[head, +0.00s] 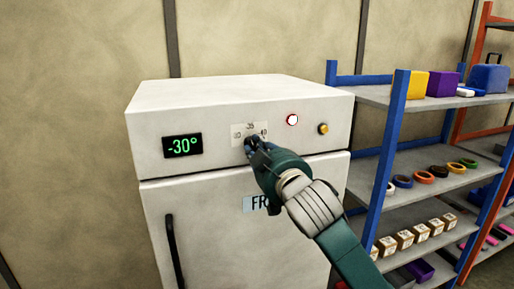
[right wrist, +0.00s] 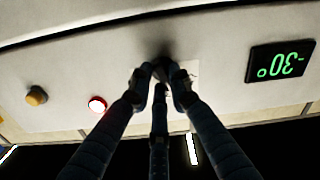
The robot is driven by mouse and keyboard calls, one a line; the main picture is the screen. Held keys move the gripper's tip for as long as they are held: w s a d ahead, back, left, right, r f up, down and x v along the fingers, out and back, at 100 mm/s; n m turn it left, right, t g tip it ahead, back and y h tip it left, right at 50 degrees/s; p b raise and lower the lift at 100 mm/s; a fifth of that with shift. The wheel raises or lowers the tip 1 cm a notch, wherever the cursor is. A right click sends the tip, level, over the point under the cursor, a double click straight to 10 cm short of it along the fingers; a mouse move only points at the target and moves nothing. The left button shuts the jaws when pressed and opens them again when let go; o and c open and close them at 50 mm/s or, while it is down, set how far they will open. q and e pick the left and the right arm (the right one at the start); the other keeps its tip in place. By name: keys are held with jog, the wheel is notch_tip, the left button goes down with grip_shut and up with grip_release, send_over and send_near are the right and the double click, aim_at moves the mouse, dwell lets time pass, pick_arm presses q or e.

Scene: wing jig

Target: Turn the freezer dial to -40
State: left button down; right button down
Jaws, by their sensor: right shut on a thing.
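The white freezer (head: 215,110) stands against the wall, with a green display (head: 182,146) reading -30°. The same display shows upside down in the right wrist view (right wrist: 280,61). The dial's scale plate (head: 238,131) is on the upper panel, with 35 at its top and 40 at its right; the dial itself is mostly hidden by my fingers. My right gripper (head: 253,143) is at the dial. In the right wrist view the right gripper's fingers (right wrist: 160,80) are closed around the dark dial (right wrist: 174,72). My left gripper is not in view.
A red-ringed white light (head: 292,119) and an amber button (head: 323,129) are right of the dial. The freezer door has a black handle (head: 173,250) at left. A blue-post shelf rack (head: 396,120) with boxes and rolls stands close at right.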

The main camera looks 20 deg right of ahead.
jog(key=m+p, duration=0.1)
jog(key=m, duration=0.2)
jog(key=shift+f+m, duration=0.1)
jog(key=shift+m, duration=0.3)
jog(key=m+p, duration=0.1)
jog(key=m, duration=0.1)
jog(key=shift+m, duration=0.4)
jog(key=m+p, duration=0.1)
jog(key=m, duration=0.2)
jog(key=m+p, duration=0.2)
jog(key=m, duration=0.1)
jog(key=shift+a+f, duration=0.1)
jog(key=shift+f, duration=0.1)
jog(key=shift+m, duration=0.3)
jog(key=c, duration=1.6)
grip_release()
